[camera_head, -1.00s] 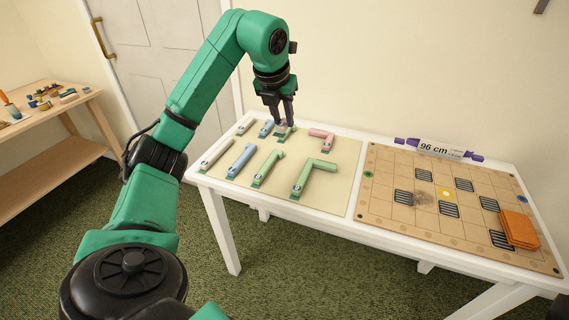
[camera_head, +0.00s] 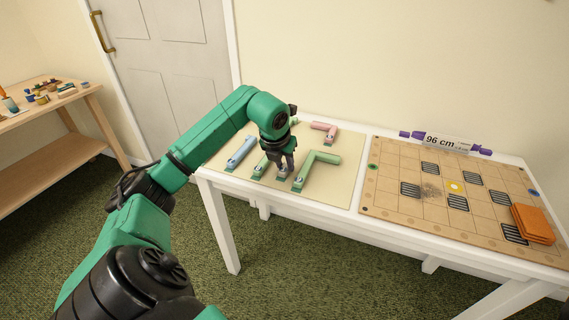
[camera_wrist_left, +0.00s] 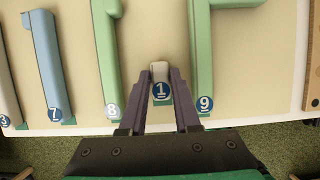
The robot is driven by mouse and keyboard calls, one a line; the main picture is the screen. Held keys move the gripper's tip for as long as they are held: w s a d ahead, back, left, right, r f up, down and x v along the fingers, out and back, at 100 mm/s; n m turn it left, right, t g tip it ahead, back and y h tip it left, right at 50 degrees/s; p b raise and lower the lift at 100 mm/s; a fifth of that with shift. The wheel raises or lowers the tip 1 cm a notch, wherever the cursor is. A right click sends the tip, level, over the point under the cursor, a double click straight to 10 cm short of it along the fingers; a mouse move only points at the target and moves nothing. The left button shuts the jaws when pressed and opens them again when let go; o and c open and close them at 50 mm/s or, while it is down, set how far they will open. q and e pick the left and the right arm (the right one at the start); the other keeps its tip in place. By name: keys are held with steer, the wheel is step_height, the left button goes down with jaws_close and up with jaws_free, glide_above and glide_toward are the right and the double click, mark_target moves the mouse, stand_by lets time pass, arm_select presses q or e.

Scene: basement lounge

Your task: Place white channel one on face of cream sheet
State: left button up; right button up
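White channel one (camera_wrist_left: 159,72) is a short whitish piece with a blue round "1" label and a green tab at its near end. In the left wrist view it sits between the fingers of my left gripper (camera_wrist_left: 160,88), which are close around it. In the head view my left gripper (camera_head: 285,170) is low over the front of the cream sheet (camera_head: 341,172), between green pieces eight (camera_wrist_left: 108,50) and nine (camera_wrist_left: 204,50). Whether channel one touches the sheet is unclear. My right gripper is not in view.
Blue piece seven (camera_head: 240,152) and pink piece (camera_head: 324,130) also lie on the sheet. My arm hides its left back part. To the right are a tan grid board (camera_head: 402,165), orange blocks (camera_head: 532,224) and a "96 cm" sign (camera_head: 442,141).

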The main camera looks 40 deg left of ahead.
arm_select(q)
steer(key=shift+o, duration=1.4)
steer(key=p+v, duration=0.1)
steer(key=v, duration=1.1)
